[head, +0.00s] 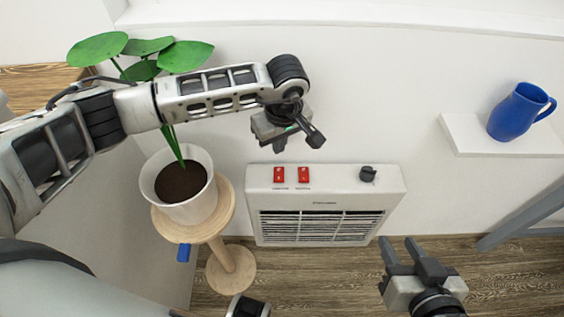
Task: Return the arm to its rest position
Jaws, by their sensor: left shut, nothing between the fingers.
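My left arm reaches in from the left, across the front of the plant. My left gripper (292,132) is shut and empty, and it hangs in front of the wall above the white heater (322,200). In the picture it is just above the heater's two red switches (279,175) (303,174), with a visible gap. My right gripper (397,246) is at the lower right, beside the heater's lower right corner in the picture. Its two fingers stand apart and it is empty.
A potted plant (205,205) stands on a round wooden stand (230,225) below my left arm. The heater has a black knob (367,174). A blue jug (514,113) stands on a white wall shelf (480,147). A grey bar (530,218) is at the right.

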